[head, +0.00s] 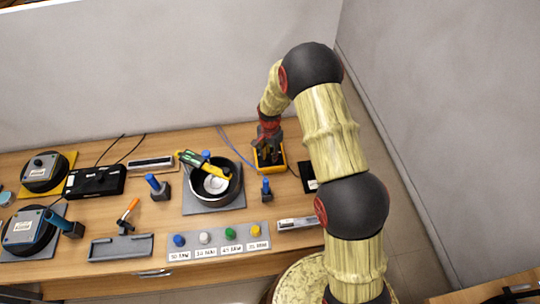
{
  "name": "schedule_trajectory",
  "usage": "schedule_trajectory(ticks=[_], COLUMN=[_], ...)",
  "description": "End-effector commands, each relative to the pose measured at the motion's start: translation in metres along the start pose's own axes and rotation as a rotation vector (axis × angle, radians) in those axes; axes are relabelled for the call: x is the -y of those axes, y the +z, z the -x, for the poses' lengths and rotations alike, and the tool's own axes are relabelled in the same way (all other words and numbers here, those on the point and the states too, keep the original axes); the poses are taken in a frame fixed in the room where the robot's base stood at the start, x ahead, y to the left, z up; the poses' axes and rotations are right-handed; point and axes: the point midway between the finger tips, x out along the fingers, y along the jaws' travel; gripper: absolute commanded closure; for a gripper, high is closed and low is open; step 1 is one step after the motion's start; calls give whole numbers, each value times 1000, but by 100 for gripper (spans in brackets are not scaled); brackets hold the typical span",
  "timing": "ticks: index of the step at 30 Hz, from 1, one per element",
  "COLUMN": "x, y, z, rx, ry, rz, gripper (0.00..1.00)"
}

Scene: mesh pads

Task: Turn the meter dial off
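The meter (281,161) is a small yellow-edged box with a dark face, standing at the back right part of the wooden table. My gripper (267,151) is directly over it, pointing down, and covers much of its face. The dial is hidden behind the gripper, so its setting does not show. I cannot tell whether the fingers touch the dial or whether they are open or shut.
Left of the meter, a black round bowl (237,183) stands on a grey pad with a yellow tool across its rim. A blue-topped post (266,188) stands just in front of the meter. A labelled strip with coloured knobs (218,245) lies at the front edge. A wall rises behind the table.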

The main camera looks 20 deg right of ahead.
Motion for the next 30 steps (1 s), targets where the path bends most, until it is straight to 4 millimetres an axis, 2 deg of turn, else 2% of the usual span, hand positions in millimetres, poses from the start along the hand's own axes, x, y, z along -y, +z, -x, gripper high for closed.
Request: schedule_trajectory(ticks=[12, 22, 30], x=[0, 0, 0], y=[0, 0, 0], z=[0, 0, -1], rx=[0, -1, 0], ry=[0, -1, -1], rz=[0, 49, 225], gripper=[100, 100, 100])
